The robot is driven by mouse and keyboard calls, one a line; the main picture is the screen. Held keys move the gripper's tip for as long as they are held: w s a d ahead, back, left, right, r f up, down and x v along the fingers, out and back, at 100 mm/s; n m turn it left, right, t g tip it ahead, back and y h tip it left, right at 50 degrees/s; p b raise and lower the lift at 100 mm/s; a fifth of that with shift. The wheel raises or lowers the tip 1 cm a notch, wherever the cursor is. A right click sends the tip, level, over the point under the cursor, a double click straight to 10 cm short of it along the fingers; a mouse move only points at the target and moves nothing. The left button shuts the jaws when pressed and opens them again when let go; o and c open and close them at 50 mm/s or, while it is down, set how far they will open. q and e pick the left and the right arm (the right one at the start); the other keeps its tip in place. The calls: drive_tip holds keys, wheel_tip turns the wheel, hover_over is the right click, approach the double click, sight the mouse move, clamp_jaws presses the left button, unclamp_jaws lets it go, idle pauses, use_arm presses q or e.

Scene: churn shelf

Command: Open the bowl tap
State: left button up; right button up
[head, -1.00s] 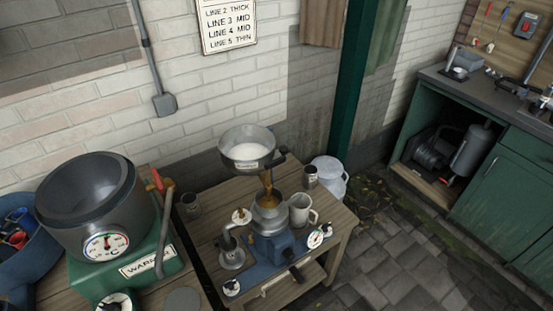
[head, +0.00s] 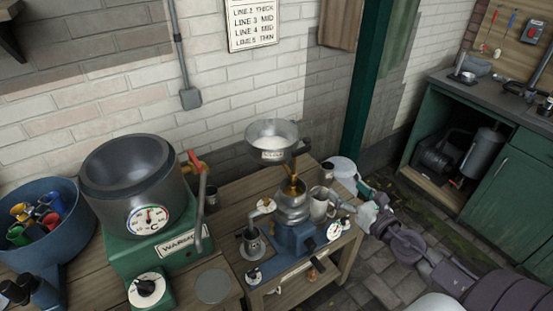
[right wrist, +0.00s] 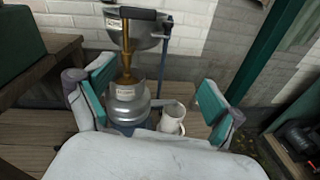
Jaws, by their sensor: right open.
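The grey metal bowl (head: 273,135) holds something white and sits above the blue-based machine (head: 300,236). A brass pipe (head: 292,184) runs down from under it into the machine's metal top; it also shows in the right wrist view (right wrist: 126,50). A black bar-shaped handle (head: 300,146) sticks out at the bowl's front right, with its dark end near the top of the right wrist view (right wrist: 137,14). My right gripper (head: 362,205) is open and empty, low and right of the machine. Its teal fingers stand wide apart in the right wrist view (right wrist: 157,78). My left gripper is not seen.
The green warmer (head: 170,255) with a dark pot and upright lever (head: 202,195) is at left. A blue tub (head: 45,245) holds coloured cups. A green post (head: 368,90) rises behind.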

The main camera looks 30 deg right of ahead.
drive_tip(key=a+r+n+y, duration=0.2)
drive_tip(key=a+r+n, duration=0.1)
drive_tip(key=r, duration=0.1)
drive_tip(key=p, duration=0.3)
approach(303, 151)
drive_tip(key=w, duration=0.1)
drive_tip(key=shift+t, duration=0.4)
drive_tip(key=w, duration=0.4)
drive_tip(key=w+a, duration=0.1)
drive_tip(key=w, duration=0.2)
drive_tip(key=shift+f+p, duration=0.25)
drive_tip(key=shift+p, duration=0.15)
drive_tip(key=shift+w, duration=0.7)
drive_tip(key=shift+c, duration=0.4)
drive_tip(key=c, duration=1.1)
